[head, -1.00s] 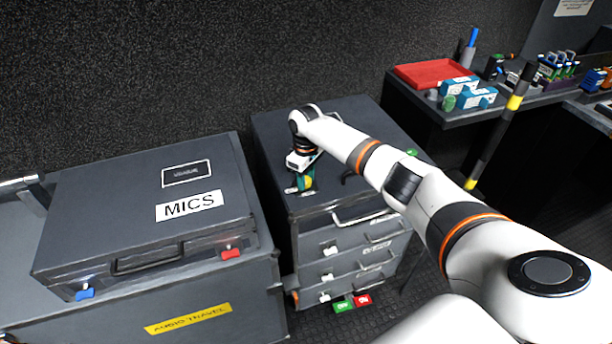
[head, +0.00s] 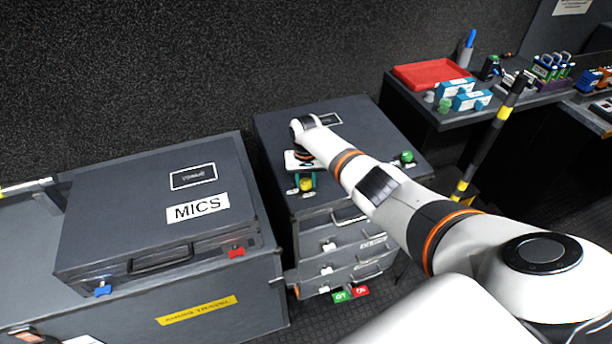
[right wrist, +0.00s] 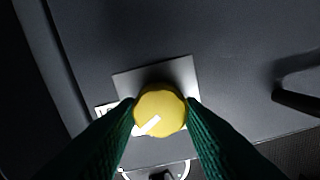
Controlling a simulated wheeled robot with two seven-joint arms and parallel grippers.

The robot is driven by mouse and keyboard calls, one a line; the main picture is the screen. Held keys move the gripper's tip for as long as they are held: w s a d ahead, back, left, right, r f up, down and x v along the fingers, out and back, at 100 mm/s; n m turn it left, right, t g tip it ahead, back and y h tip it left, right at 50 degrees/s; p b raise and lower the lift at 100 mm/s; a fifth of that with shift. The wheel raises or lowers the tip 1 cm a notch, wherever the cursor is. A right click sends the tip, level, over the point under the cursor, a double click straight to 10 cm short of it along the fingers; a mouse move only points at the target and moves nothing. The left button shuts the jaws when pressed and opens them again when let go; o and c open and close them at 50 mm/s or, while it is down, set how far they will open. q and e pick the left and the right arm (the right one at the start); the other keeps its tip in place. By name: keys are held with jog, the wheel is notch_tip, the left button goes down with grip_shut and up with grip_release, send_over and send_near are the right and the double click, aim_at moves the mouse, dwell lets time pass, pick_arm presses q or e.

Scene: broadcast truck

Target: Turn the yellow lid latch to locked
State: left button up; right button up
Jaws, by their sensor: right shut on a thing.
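The yellow lid latch (right wrist: 160,112) is a round knob with a white pointer mark, on a grey plate (right wrist: 182,72) near the edge of the dark drawer case's lid. The pointer slants toward the lower left. My right gripper (right wrist: 161,110) has its two dark green fingers shut on opposite sides of the knob. In the head view the yellow latch (head: 306,184) shows just below my right gripper (head: 304,180), at the lid's front left. The label beside the plate (right wrist: 104,108) is mostly hidden by a finger. My left gripper is not in view.
The dark drawer case (head: 350,205) has a green knob (head: 406,157) at its lid's right corner. A closed MICS case (head: 150,215) with blue and red latches stands to the left. A side bench (head: 420,100) holds a red tray (head: 430,73) and small items at the back right.

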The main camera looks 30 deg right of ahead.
aim_at(305, 182)
jog(key=m+p, duration=0.1)
jog(key=m, duration=0.1)
jog(key=shift+a+r+m, duration=0.1)
jog(key=shift+m, duration=0.3)
jog(key=shift+m+p, duration=0.3)
jog(key=shift+m, duration=1.2)
jog(key=shift+w+m, duration=0.1)
jog(key=shift+m, duration=0.2)
jog(key=o, duration=1)
jog(key=shift+r+p, duration=0.3)
jog(key=shift+r, duration=0.1)
notch_tip(305, 182, up, 4)
jog(key=shift+r+p, duration=0.1)
jog(key=shift+p, duration=0.55)
notch_tip(305, 182, up, 7)
jog(key=shift+b, duration=0.35)
